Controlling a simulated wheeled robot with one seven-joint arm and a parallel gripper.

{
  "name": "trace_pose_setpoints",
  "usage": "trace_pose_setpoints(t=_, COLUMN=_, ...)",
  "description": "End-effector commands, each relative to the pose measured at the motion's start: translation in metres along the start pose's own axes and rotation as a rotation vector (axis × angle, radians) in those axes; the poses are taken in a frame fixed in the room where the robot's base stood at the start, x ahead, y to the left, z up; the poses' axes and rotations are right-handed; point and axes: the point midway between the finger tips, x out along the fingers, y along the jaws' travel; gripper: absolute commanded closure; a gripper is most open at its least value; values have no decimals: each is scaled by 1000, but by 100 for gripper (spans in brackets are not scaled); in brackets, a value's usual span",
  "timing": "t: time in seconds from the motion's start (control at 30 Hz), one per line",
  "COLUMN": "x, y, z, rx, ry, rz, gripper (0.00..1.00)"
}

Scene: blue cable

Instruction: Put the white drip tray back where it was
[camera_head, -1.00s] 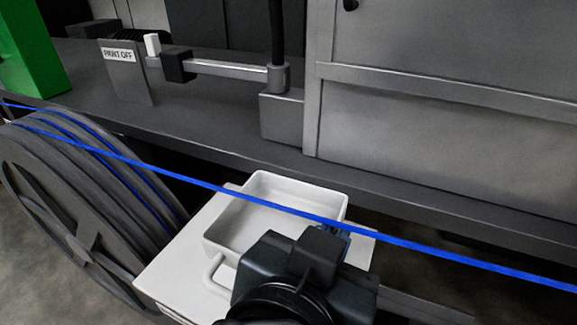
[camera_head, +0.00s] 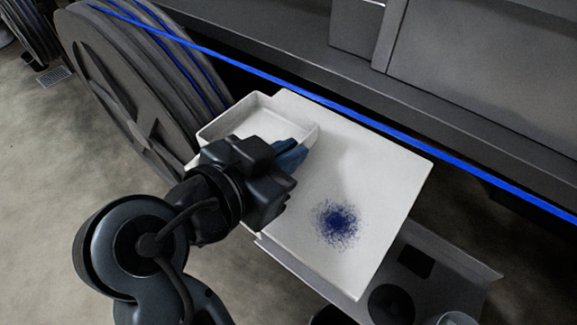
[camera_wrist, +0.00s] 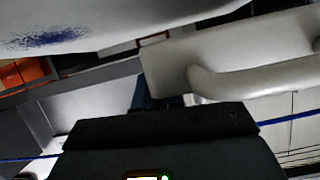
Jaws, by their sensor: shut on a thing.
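The white drip tray (camera_head: 213,129) is a shallow open box at the left end of a flat white platform (camera_head: 375,170) in the head view. My gripper (camera_head: 290,155) is at the tray's near right side, its blue fingers shut on it. My wrist hides the near part of the tray. In the wrist view the tray (camera_wrist: 240,55) shows its side with a curved handle (camera_wrist: 255,82), and the dark fingers (camera_wrist: 148,95) are beside it. A blue speckled stain (camera_head: 337,222) lies uncovered on the platform. I cannot tell whether the tray touches the platform.
A taut blue cable (camera_head: 330,100) runs across just behind the tray and platform. A large grey cable reel (camera_head: 125,95) stands close at the left. A lower grey shelf (camera_head: 445,262) with a cup (camera_head: 457,318) sits below right.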

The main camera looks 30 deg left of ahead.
Motion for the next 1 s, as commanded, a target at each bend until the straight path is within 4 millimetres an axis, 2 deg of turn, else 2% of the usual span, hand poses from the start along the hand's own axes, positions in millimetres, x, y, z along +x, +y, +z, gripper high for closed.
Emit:
trace_pose_setpoints(t=0.03, x=5, y=1, z=11, rx=-2, ry=-1, rz=1, gripper=100)
trace_pose_setpoints(t=0.1, x=9, y=2, z=22, rx=-3, ry=-1, rz=0, gripper=100)
trace_pose_setpoints(t=0.2, x=12, y=3, z=31, rx=-2, ry=-1, rz=0, gripper=100)
trace_pose_setpoints(t=0.57, x=14, y=3, z=33, rx=-1, ry=-1, rz=0, gripper=100)
trace_pose_setpoints(t=0.6, x=14, y=3, z=33, rx=-1, ry=-1, rz=0, gripper=91)
trace_pose_setpoints(t=0.83, x=13, y=3, z=32, rx=-1, ry=-1, rz=0, gripper=69)
trace_pose_setpoints(t=0.87, x=13, y=3, z=32, rx=-2, ry=-1, rz=0, gripper=67)
trace_pose_setpoints(t=1.0, x=13, y=3, z=32, rx=-2, ry=-1, rz=0, gripper=67)
